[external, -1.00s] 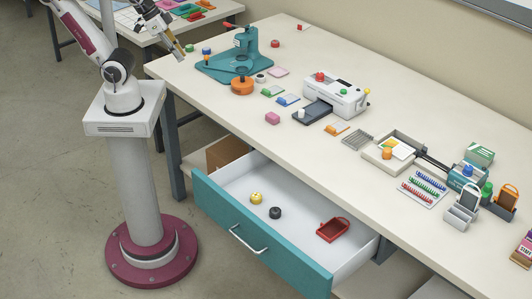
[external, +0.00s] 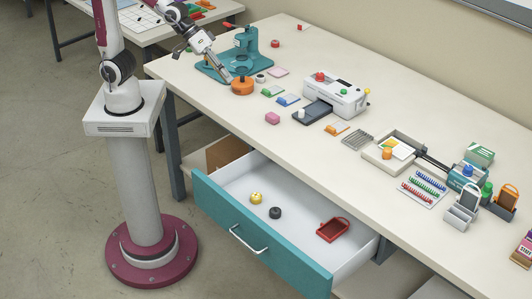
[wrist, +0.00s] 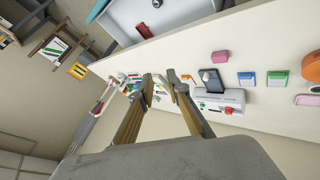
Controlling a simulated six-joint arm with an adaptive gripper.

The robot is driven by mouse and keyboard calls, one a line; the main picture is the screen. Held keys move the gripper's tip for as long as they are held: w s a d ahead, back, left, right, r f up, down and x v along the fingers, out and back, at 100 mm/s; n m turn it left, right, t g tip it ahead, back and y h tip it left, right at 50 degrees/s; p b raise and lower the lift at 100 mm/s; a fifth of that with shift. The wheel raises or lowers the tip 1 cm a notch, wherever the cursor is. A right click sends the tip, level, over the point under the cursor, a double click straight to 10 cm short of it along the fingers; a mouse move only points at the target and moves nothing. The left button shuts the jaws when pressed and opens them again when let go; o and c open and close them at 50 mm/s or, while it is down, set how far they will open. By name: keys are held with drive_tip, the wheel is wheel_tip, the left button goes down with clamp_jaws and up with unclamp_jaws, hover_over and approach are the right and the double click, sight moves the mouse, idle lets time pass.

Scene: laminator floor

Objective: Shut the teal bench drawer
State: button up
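The teal bench drawer (external: 221,221) is pulled well out from under the front of the bench, with a silver bar handle (external: 248,239) on its front. A yellow knob-like item (external: 256,197), a black round item (external: 275,212) and a red tray (external: 332,230) lie inside it. Part of the open drawer (wrist: 122,24) shows at the top of the wrist view. My gripper (external: 226,80) is above the left end of the bench, near the teal press and the orange round piece, away from the drawer. In the wrist view its two fingers (wrist: 158,80) are apart with nothing seen between them.
The teal press (external: 247,52), an orange round piece (external: 242,86) and a white laminator (external: 337,94) stand on the bench (external: 420,125). Several small coloured items lie between them. The floor in front of the drawer looks clear, with my pedestal to its left.

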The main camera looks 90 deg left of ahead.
drive_tip(key=w+d+f+n+t+h, duration=0.1)
drive_tip(key=w+d+f+n, duration=0.45)
drive_tip(key=d, duration=0.75)
drive_tip(key=n+t+h, duration=0.1)
drive_tip(key=n+t, duration=0.2)
drive_tip(key=n, duration=0.3)
hover_over(241, 241)
drive_tip(key=w+a, duration=0.1)
drive_tip(key=a, duration=0.4)
drive_tip(key=shift+m, duration=0.25)
drive_tip(key=f, duration=1.9)
drive_tip(key=shift+w+a+f, duration=0.1)
drive_tip(key=shift+a+f, duration=0.1)
drive_tip(key=shift+f, duration=0.05)
drive_tip(key=s+d+f+n+t, duration=0.1)
drive_tip(key=s+f, duration=0.2)
drive_tip(key=f, duration=0.3)
drive_tip(key=s+d+f+n+t+h, duration=0.1)
drive_tip(key=s+f+n, duration=0.1)
drive_tip(key=f, duration=0.4)
drive_tip(key=shift+s+d, duration=0.4)
drive_tip(key=shift+s, duration=0.4)
drive_tip(key=shift+w+d+f, duration=0.1)
drive_tip(key=shift+w, duration=0.1)
drive_tip(key=shift+x, duration=3.65)
